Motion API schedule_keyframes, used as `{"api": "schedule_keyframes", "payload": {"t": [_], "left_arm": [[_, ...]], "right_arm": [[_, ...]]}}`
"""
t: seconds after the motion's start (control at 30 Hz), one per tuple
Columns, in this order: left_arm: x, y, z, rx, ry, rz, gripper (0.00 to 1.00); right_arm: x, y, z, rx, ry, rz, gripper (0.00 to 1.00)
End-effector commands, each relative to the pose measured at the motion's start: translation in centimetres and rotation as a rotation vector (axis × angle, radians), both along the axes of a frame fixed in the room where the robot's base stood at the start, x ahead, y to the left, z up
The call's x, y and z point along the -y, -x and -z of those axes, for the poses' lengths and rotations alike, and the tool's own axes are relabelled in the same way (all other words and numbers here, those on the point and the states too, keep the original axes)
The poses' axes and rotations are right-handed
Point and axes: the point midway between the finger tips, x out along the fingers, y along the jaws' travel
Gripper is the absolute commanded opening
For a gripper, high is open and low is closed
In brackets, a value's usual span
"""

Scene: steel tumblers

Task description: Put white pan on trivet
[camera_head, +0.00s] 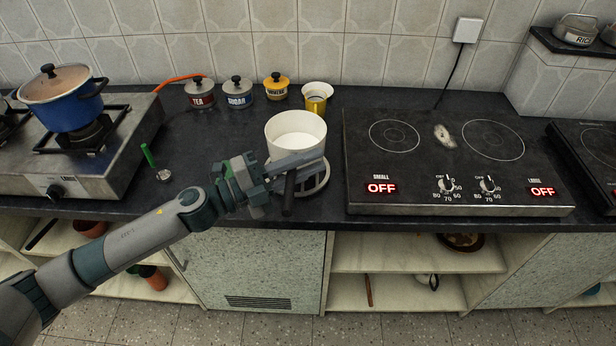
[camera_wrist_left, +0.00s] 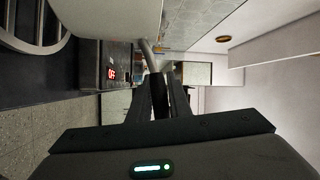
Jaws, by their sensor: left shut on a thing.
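The white pan (camera_head: 296,132) is upright at the middle of the counter, with its dark handle (camera_head: 289,197) pointing to the front. The round grey trivet (camera_head: 319,182) shows below the pan and in front of it, partly hidden by the pan and my gripper. My left gripper (camera_head: 284,180) is shut on the pan's handle. In the left wrist view the pan's side (camera_wrist_left: 110,14) is at the top, and the slatted trivet (camera_wrist_left: 32,42) is at upper left. I cannot tell whether the pan touches the trivet. My right gripper is not in view.
A hob (camera_head: 450,190) with displays reading OFF stands close to the right of the trivet. A blue pot (camera_head: 65,105) sits on a gas stove (camera_head: 110,165) at the left. Several canisters and a yellow-and-white cup (camera_head: 318,103) stand behind the pan. A green-handled item (camera_head: 148,155) is at left.

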Motion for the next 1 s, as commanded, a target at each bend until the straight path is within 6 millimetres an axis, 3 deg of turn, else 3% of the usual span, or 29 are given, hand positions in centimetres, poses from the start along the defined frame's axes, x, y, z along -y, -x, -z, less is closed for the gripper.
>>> {"api": "schedule_keyframes", "payload": {"t": [0.43, 0.73, 1.0], "left_arm": [[-0.1, -0.2, 0.1, 0.004, 0.002, 0.0, 0.0], [0.0, -0.2, 3.1, 0.001, 0.003, -0.001, 0.0], [-0.1, -0.2, 3.9, 0.005, 0.001, 0.0, 0.0]], "right_arm": [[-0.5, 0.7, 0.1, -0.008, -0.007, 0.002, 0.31], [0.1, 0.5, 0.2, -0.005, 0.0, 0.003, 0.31], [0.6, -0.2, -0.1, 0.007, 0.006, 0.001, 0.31]]}}
